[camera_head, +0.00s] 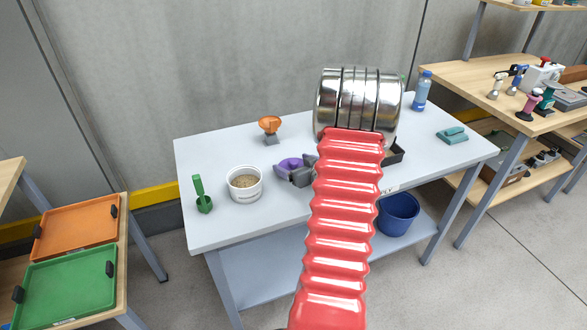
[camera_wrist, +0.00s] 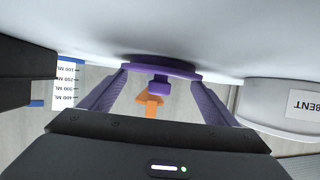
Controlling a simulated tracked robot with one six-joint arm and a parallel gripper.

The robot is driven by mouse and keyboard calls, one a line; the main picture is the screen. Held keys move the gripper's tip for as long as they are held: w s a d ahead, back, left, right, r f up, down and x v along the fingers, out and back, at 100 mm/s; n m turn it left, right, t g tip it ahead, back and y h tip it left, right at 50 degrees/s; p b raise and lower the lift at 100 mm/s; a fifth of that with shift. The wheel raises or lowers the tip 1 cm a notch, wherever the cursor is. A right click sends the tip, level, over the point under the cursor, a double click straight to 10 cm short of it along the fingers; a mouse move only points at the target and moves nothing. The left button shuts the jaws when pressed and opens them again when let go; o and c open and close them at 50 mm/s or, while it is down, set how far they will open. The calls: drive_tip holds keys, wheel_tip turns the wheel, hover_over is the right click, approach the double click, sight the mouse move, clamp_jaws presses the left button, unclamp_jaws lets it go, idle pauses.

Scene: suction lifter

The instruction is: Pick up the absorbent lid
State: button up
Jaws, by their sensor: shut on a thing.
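A white tub (camera_head: 244,186) of brown granules stands open on the table. In the wrist view the tub (camera_wrist: 282,105) shows part of a label reading "BENT". I cannot make out a separate lid. My gripper (camera_head: 297,175) is low over the table, right of the tub. It is shut on a purple suction lifter (camera_head: 289,163). In the wrist view the lifter's purple disc (camera_wrist: 160,65) and stem show between the fingers of my gripper (camera_wrist: 160,82). The disc is close to the pale surface above it in that view; I cannot tell whether they touch.
A blue bottle (camera_head: 422,92) and teal object (camera_head: 452,135) are at the right. A blue bucket (camera_head: 398,213) is below. My red arm hides the table's middle.

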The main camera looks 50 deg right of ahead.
sight(294, 162)
drive_tip(key=shift+s, duration=0.1)
drive_tip(key=shift+r, duration=0.2)
drive_tip(key=shift+c, duration=1.1)
drive_tip(key=shift+r, duration=0.4)
drive_tip(key=c, duration=0.8)
wheel_tip(294, 162, up, 9)
drive_tip(key=shift+f, duration=0.15)
clamp_jaws()
